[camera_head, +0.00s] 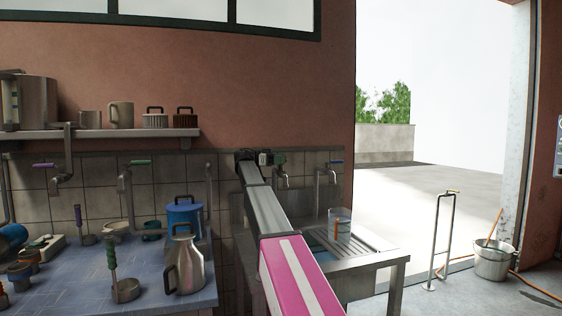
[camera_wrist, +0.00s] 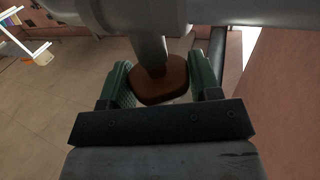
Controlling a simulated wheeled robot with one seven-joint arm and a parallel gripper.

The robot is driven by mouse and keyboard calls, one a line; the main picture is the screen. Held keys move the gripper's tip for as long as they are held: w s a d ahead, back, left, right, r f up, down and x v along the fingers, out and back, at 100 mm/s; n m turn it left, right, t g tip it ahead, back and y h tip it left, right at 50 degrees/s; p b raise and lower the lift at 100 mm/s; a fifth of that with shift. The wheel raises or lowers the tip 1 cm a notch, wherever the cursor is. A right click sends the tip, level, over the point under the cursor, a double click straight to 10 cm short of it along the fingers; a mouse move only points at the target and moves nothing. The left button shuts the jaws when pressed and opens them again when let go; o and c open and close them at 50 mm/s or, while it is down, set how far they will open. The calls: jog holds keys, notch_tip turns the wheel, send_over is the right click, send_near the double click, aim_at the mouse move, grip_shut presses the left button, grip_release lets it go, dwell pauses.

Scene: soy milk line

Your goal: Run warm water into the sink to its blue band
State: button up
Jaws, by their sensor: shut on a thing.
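My gripper (camera_head: 270,158) reaches to the wall taps above the sink. In the wrist view its green fingers (camera_wrist: 160,78) are shut on a brown tap handle (camera_wrist: 160,88) below a grey pipe. The left tap's spout (camera_head: 283,181) hangs just beside my gripper. The right tap (camera_head: 333,178) has a blue handle and stands free. The metal sink unit (camera_head: 372,262) is below, partly hidden by my arm. Its blue band and water level cannot be made out. I see no clear stream from either spout.
A clear container (camera_head: 339,222) stands on the ridged drainboard. At left, a blue-topped table (camera_head: 146,272) holds a metal jug (camera_head: 187,265), a blue canister (camera_head: 184,219) and ladles. A bucket (camera_head: 493,261) and a metal stand (camera_head: 443,235) are on the floor at right.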

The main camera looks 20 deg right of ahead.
jog(key=shift+m+g, duration=0.3)
jog(key=shift+g, duration=0.1)
jog(key=o, duration=0.8)
jog(key=shift+w+a, duration=0.1)
